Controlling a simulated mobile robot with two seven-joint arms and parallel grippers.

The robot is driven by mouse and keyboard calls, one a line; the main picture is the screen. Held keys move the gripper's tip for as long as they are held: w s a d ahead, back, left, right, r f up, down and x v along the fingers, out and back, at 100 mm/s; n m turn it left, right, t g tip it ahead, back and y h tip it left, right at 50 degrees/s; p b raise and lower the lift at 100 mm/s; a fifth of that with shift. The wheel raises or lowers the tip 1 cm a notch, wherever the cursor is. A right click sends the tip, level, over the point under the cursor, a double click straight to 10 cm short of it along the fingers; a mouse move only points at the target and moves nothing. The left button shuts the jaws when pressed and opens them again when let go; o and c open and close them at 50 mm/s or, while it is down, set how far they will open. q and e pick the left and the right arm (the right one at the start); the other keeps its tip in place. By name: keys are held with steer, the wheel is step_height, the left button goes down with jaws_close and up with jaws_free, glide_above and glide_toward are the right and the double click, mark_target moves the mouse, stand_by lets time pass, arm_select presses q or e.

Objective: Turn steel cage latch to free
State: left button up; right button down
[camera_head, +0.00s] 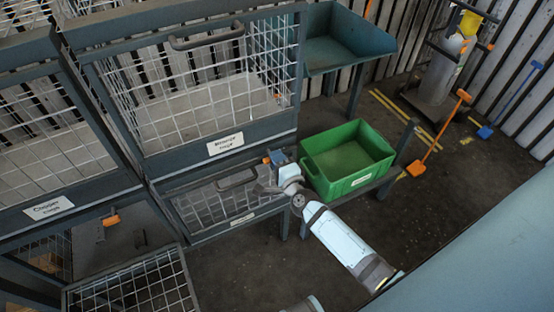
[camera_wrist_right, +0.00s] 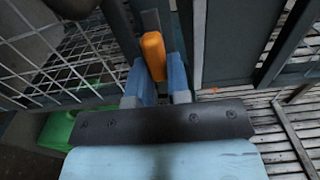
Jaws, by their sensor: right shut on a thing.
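The orange latch handle (camera_wrist_right: 153,52) sits between the two blue fingers of my right gripper (camera_wrist_right: 161,82) in the wrist view. The gripper is shut on it, and a dark post stands just behind. In the head view my right gripper (camera_head: 278,158) is at the right upper corner of a low steel mesh cage (camera_head: 215,203), below the large mesh cage (camera_head: 200,90). There the gripper mostly hides the latch. My left gripper is not in view.
A green bin (camera_head: 350,185) stands close to the right of my right gripper. A mesh panel (camera_head: 135,282) juts out at the lower left. Another orange handle (camera_head: 111,220) is on the left frame. An orange shovel (camera_head: 418,168) leans farther right. The floor between is clear.

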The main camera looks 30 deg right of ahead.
steer(key=c, duration=1.1)
jaws_free()
steer(key=s, duration=1.4)
steer(key=shift+a+b, duration=0.3)
steer(key=shift+a, duration=0.1)
